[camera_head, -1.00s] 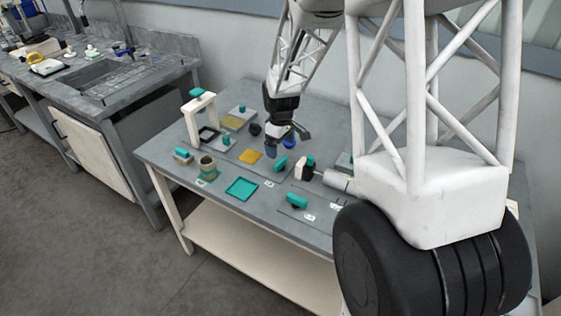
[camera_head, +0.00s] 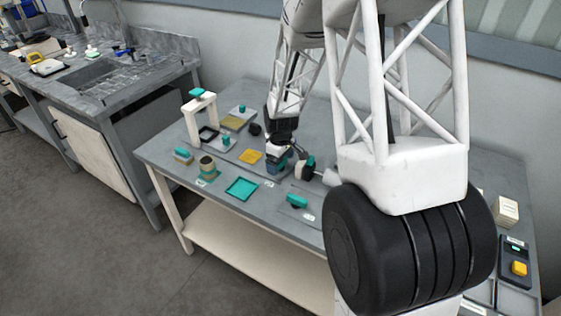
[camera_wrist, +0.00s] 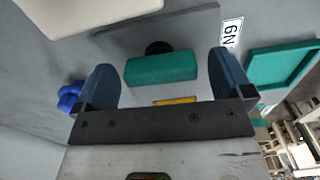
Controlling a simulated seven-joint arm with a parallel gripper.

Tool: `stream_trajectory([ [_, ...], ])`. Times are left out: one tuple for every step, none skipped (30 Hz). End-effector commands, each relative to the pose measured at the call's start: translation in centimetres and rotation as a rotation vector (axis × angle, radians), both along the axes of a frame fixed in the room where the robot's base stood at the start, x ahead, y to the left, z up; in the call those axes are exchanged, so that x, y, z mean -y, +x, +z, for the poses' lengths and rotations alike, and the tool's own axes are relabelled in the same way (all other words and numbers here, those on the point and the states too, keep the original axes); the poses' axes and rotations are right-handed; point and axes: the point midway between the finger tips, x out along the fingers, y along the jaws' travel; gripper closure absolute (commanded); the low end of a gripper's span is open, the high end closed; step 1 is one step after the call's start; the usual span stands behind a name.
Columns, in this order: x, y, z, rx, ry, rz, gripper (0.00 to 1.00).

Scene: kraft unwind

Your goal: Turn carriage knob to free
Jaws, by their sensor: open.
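A teal bar-shaped knob (camera_wrist: 160,68) with a dark round part behind it lies between my fingers in the wrist view. My gripper (camera_wrist: 164,80) is open, with one blue finger on each side of the knob and a visible gap to each. In the head view my gripper (camera_head: 278,167) is low over the middle of the table and hides this knob. A second teal bar knob (camera_head: 297,201) sits nearer the table's front edge. I cannot read which setting the knob points to.
A black-and-white block (camera_head: 306,168) stands close right of my gripper. My arm hides part of the table's right side.

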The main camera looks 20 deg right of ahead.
Motion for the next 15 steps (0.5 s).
stream_trajectory([
  [0.0,0.0,-0.1,0.0,0.0,0.0,0.02],
  [0.0,0.0,-0.13,0.0,0.0,0.0,0.02],
  [0.0,0.0,-0.15,0.0,0.0,0.0,0.02],
  [0.0,0.0,-0.16,0.0,0.0,0.0,0.02],
  [0.0,0.0,-0.16,0.0,0.0,0.0,0.02],
  [0.0,0.0,-0.16,0.0,0.0,0.0,0.02],
  [0.0,0.0,-0.15,0.0,0.0,0.0,0.02],
  [0.0,0.0,-0.16,0.0,0.0,0.0,0.02],
  [0.0,-0.01,-0.15,0.0,0.0,0.0,0.02],
  [0.0,-0.01,-0.15,0.0,0.0,0.0,0.05],
  [0.0,-0.01,-0.15,0.0,0.0,0.0,0.1],
  [0.0,-0.01,-0.15,0.0,0.0,0.0,0.16],
  [0.0,-0.01,-0.15,0.0,0.0,0.0,0.2],
  [0.0,-0.01,-0.15,0.0,0.0,0.0,0.25],
  [0.0,-0.01,-0.15,0.0,0.0,0.0,0.31],
])
